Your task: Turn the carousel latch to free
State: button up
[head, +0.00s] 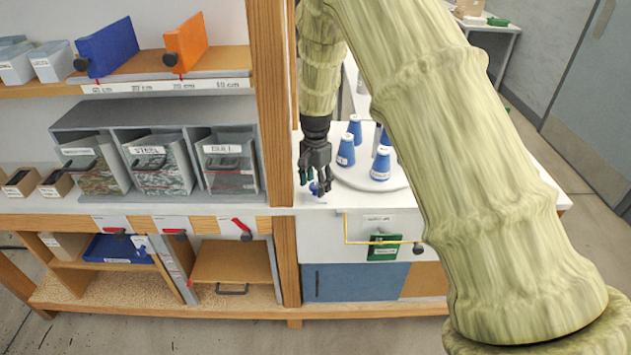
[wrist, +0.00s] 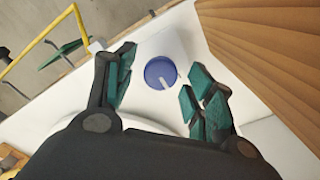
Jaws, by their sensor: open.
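The carousel (head: 372,172) is a white round turntable bearing several blue cones, on the white counter. A round blue knob with a white pointer line, apparently the carousel latch, shows in the wrist view (wrist: 161,73); in the head view a bit of blue shows under my gripper (head: 316,188). In the wrist view the pointer runs from the knob's middle toward the picture's lower right. My gripper (wrist: 158,92) is open, its green-padded fingers on either side of and short of the knob. Whether they touch it I cannot tell. No marking for free is readable.
A wooden post (head: 272,120) of the shelf unit stands close left of my gripper; its wood fills the wrist view's upper right (wrist: 270,50). A yellow bar (head: 378,242) and a green block (head: 383,246) are at the counter's front. My own arm hides the right side.

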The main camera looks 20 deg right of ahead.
jog(key=c, duration=1)
jog(key=shift+n, duration=0.3)
jog(key=n+p, duration=0.1)
jog(key=n, duration=0.2)
jog(key=shift+n, duration=0.3)
jog(key=n, duration=0.4)
jog(key=shift+n+p, duration=0.3)
jog(key=shift+p, duration=0.1)
jog(key=n, duration=0.4)
jog(key=shift+n+p, duration=0.3)
jog(key=shift+n, duration=2.2)
